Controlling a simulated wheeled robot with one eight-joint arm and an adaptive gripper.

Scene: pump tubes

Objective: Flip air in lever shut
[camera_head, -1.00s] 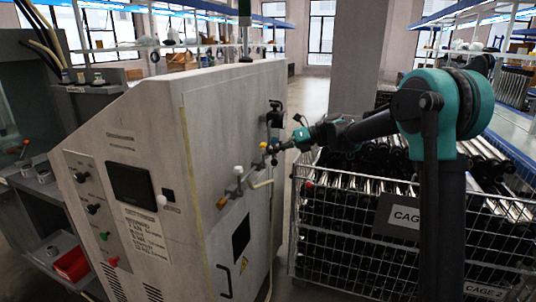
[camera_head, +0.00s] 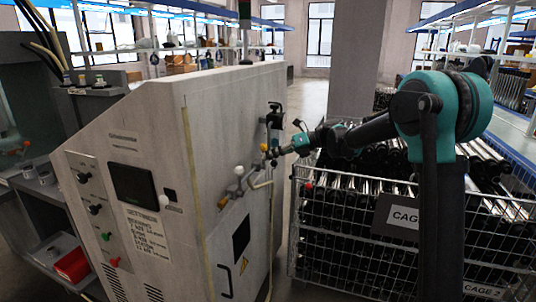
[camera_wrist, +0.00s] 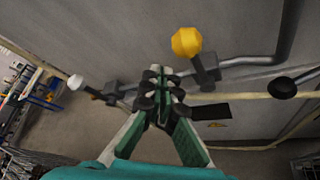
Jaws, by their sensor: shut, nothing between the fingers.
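The side panel of the machine cabinet (camera_head: 215,130) carries pipes with several small levers. A yellow-knobbed lever (camera_wrist: 187,42) stands on a grey valve and pipe just beyond and right of my fingertips in the wrist view. A white-knobbed lever (camera_wrist: 75,82) is to the left, and a black knob (camera_wrist: 283,88) is to the right. No label shows which is air in. My gripper (camera_wrist: 161,78) is shut and empty, its fingertips together close to the panel. In the head view, my gripper (camera_head: 272,154) is beside the yellow knob (camera_head: 264,147); contact cannot be told.
A wire cage (camera_head: 350,240) full of dark tubes stands right of the cabinet, below my arm. A black fitting (camera_head: 274,115) sits above the levers. A pale hose (camera_head: 270,205) hangs down the panel. Open floor shows behind.

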